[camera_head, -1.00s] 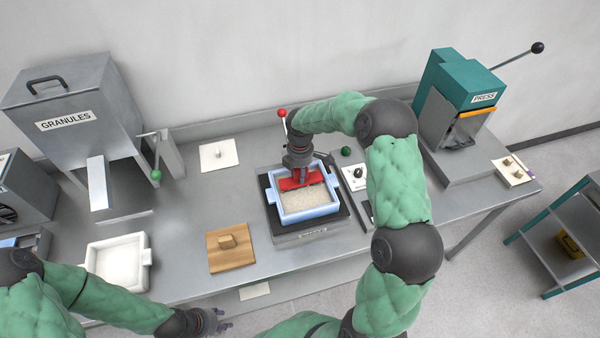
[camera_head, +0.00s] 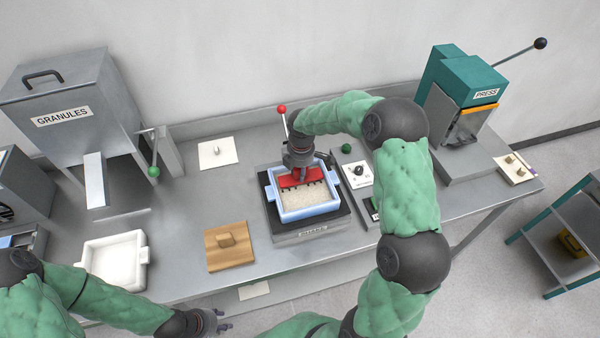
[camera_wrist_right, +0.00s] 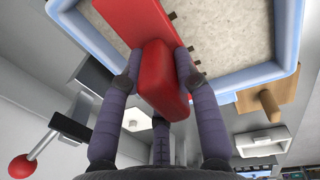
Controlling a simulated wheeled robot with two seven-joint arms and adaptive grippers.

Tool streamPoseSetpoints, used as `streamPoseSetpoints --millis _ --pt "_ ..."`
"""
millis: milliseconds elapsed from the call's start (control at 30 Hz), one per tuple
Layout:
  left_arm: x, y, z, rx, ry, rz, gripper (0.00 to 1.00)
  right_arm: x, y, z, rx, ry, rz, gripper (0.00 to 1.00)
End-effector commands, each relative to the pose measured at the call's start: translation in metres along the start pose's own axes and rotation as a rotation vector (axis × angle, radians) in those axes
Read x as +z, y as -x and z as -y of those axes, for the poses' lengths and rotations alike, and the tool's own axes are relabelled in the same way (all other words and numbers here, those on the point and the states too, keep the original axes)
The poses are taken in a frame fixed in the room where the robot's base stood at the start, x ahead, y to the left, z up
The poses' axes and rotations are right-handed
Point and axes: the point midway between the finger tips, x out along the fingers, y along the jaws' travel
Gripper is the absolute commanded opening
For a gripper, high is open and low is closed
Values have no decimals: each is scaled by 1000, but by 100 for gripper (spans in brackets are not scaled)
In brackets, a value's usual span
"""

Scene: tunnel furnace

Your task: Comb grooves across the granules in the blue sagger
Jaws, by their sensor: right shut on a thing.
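The blue sagger (camera_head: 312,214) holds pale granules (camera_head: 309,199) and stands on a dark-topped unit in the middle of the bench. A red comb (camera_head: 303,179) with dark teeth lies across the far part of the granules, inside the sagger. My right gripper (camera_head: 301,172) is shut on the comb's red handle from above. In the right wrist view the fingers (camera_wrist_right: 160,85) clasp the handle, and the granules (camera_wrist_right: 228,35) look fairly smooth. Whether the teeth are sunk in them is unclear. My left gripper (camera_head: 216,322) is near the front edge of the bench, empty; its fingers are too small to judge.
A white sagger (camera_head: 146,276) and a wooden board with a block (camera_head: 226,261) stand left of the blue one. The granules hopper (camera_head: 70,105) is at the far left, the teal press (camera_head: 466,75) at the right. A red-knobbed lever (camera_head: 282,109) rises behind the sagger.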

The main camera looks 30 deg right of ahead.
Motion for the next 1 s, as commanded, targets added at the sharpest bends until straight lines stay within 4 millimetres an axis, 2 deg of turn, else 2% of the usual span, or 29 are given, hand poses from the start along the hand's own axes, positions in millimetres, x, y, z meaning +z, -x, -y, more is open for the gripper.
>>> streamPoseSetpoints --millis 700,1000 --pt "-1 -31 11 0 0 0 40 0 0 0 130 0 -1 6" --pt "-1 -35 12 0 0 0 40 -1 2 1 154 1 -2 6"
